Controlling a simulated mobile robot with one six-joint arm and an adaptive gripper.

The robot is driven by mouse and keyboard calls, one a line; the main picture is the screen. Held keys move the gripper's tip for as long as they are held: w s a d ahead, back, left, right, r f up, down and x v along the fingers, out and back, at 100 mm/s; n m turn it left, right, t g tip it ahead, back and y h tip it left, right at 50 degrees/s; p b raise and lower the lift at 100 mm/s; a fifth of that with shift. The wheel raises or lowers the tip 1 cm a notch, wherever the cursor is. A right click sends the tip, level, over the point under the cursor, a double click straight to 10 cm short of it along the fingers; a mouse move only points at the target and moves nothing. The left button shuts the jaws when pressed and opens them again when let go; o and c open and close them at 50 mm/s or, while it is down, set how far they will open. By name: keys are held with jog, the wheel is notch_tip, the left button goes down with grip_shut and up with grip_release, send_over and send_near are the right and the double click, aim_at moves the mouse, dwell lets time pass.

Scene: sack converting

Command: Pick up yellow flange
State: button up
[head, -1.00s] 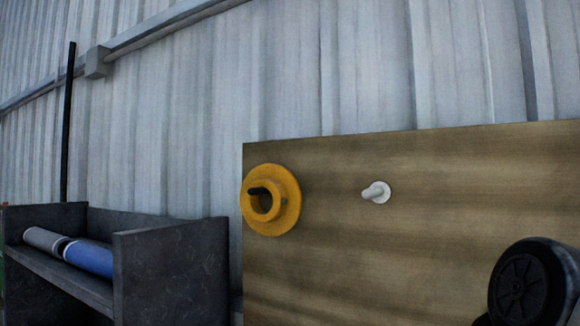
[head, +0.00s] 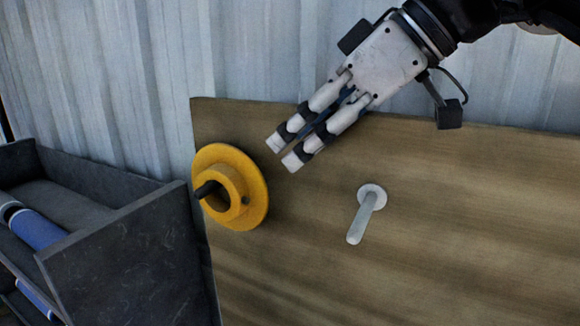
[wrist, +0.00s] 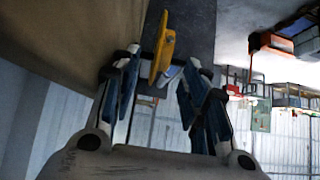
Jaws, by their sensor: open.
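The yellow flange (head: 252,195) hangs on a dark peg on the wooden board, near the board's left edge. It is a round disc with a raised hub facing outward. My gripper (head: 281,156) is up and to the right of the flange, its fingers pointing down and left toward it, apart from it. In the wrist view the flange (wrist: 163,48) shows nearly edge-on, beyond and between the fingertips. My gripper (wrist: 166,68) is open and nothing is between its fingers.
The wooden board (head: 300,250) stands before a corrugated metal wall (head: 100,80). A bare white peg (head: 364,215) sticks out of the board right of the flange. A dark rack (head: 130,260) holding a blue roll (head: 38,230) stands close at the lower left.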

aim_at(251, 185)
jog(key=x, duration=0.7)
jog(key=s+x, duration=0.1)
jog(key=x, duration=0.2)
jog(key=shift+a+f, duration=0.25)
jog(key=shift+a, duration=0.1)
jog(key=shift+p+x, duration=0.5)
jog(key=shift+x, duration=2.7)
jog(key=shift+d, duration=0.15)
jog(key=shift+c, duration=0.8)
jog(key=shift+w, duration=0.1)
grip_shut()
jog(key=shift+r, duration=0.2)
